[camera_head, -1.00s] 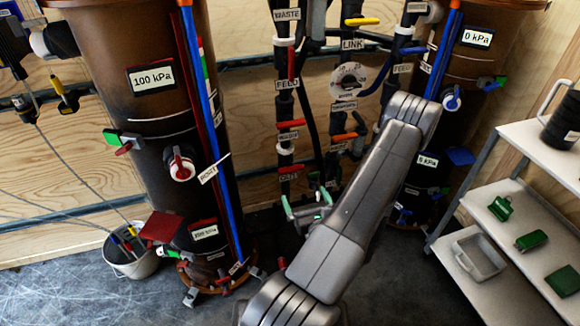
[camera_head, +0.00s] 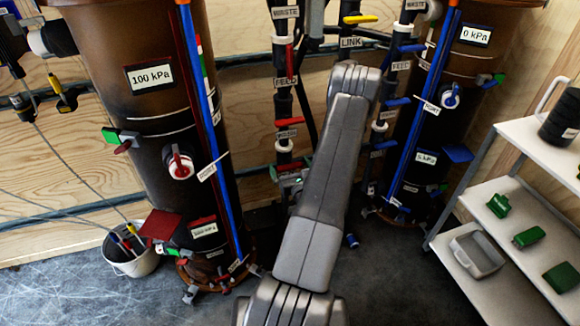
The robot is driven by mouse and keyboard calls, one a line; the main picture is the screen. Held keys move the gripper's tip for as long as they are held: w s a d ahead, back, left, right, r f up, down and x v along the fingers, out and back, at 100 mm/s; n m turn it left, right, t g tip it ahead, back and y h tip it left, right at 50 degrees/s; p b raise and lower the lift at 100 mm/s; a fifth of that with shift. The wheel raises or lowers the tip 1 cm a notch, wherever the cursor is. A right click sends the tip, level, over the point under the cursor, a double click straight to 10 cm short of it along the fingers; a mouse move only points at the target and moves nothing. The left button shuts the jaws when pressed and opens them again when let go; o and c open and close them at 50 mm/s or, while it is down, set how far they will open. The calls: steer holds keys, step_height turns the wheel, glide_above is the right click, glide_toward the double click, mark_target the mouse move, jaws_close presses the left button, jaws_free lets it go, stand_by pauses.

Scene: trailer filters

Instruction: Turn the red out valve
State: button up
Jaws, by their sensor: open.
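A red valve handle (camera_head: 289,166) is low on the left black pipe, left of my arm, with a small label that I cannot read clearly. Another red handle (camera_head: 290,121) is above it on the same pipe. My gripper (camera_head: 290,183) shows only in part, as green and grey pieces just below the lower red handle. My arm hides the rest of it. It is open, with nothing seen between its fingers. I cannot tell whether it touches the handle.
A large brown tank (camera_head: 150,110) labelled 100 kPa stands left, with a blue pipe (camera_head: 209,100). A second tank (camera_head: 470,65) stands right. A white bucket (camera_head: 132,262) is on the floor at left. A white shelf (camera_head: 520,232) with green parts is at right.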

steer(key=c, duration=0.9)
steer(key=shift+c, duration=0.2)
